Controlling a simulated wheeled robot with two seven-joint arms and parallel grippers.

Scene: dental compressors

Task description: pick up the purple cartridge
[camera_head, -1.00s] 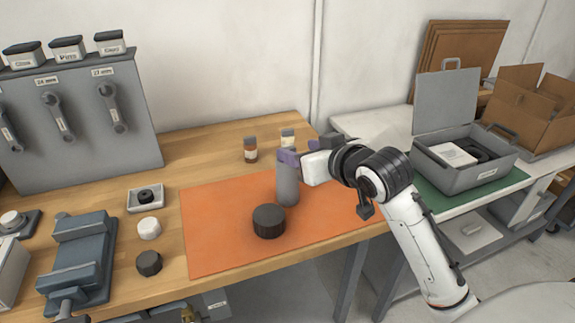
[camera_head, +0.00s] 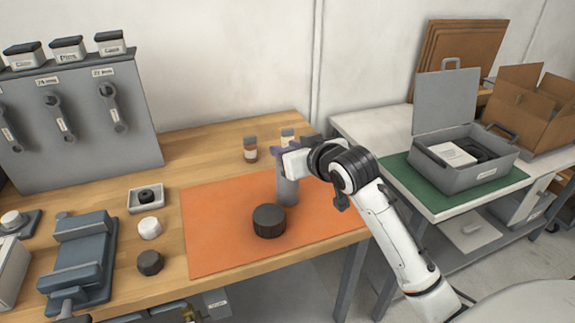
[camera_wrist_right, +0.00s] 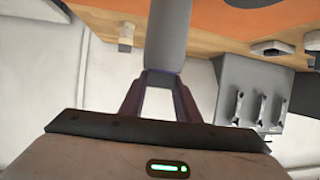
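The cartridge (camera_head: 287,189) is an upright cylinder on the orange mat, more grey than purple in the pictures. My right gripper (camera_head: 293,146) is at its upper end, its dark purple fingers level and one on each side of it. In the right wrist view the cartridge (camera_wrist_right: 168,35) runs up from the fingertips (camera_wrist_right: 163,78). The fingers look spread about the cartridge's width; I cannot see whether they touch it. The cartridge's top is partly hidden by the gripper. My left gripper is not in view.
A black round knob (camera_head: 269,221) stands on the orange mat (camera_head: 220,245) just in front of the cartridge. Two small bottles, one brown-banded (camera_head: 250,150), stand behind. An open grey case (camera_head: 465,178) sits on the right table. The mat's left part is clear.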

